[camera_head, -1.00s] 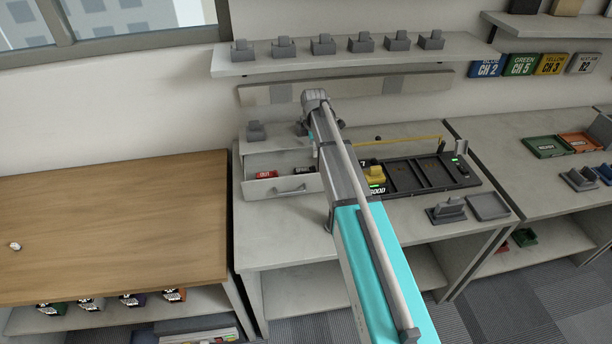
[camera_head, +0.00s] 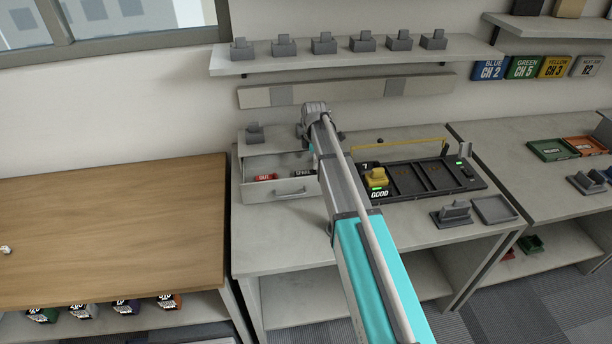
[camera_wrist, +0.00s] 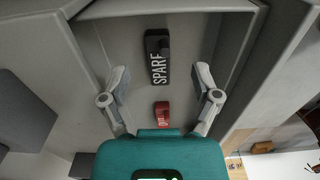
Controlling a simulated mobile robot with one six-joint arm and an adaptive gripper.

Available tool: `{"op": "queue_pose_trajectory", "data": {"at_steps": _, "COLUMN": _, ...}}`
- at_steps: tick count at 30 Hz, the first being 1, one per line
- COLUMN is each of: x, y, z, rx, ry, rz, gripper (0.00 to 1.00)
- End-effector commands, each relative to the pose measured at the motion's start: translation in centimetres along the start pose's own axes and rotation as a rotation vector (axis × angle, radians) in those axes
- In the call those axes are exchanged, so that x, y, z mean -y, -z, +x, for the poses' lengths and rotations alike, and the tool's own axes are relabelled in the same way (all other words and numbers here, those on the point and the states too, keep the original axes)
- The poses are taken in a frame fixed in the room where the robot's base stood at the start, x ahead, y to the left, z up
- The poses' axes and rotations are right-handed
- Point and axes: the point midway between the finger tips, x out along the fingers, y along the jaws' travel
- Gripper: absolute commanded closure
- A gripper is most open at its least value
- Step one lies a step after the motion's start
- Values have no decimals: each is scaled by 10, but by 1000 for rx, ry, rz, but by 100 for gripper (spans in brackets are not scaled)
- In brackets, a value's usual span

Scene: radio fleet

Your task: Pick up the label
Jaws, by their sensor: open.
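Two labels lie in the open drawer (camera_head: 283,195). The black label reading SPARE (camera_wrist: 157,62) lies farther up the wrist picture, and the red label (camera_wrist: 161,113) lies closer to my gripper's body. In the head view the red label (camera_head: 266,177) is at the left and the black label (camera_head: 303,173) at the right, partly cut off by the drawer front. My gripper (camera_wrist: 161,72) is open, with a finger on each side of the labels and nothing between them touching. In the head view its fingers are hidden behind my arm.
A dark charger tray (camera_head: 425,178) with a yellow radio (camera_head: 376,177) stands right of the drawer. A grey shelf (camera_head: 350,58) with several grey holders runs above. The drawer walls stand close around my fingers. The wooden table (camera_head: 110,230) at the left is mostly clear.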

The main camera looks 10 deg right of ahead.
Motion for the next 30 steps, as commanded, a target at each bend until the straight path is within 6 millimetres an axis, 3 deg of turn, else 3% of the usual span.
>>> {"op": "queue_pose_trajectory", "data": {"at_steps": 8, "x": 0, "y": -1, "z": 5, "rx": 0, "ry": 0, "rz": 1, "gripper": 20}}
{"op": "queue_pose_trajectory", "data": {"at_steps": 30, "x": -3, "y": -4, "z": 52, "rx": 0, "ry": 0, "rz": 2, "gripper": 20}}
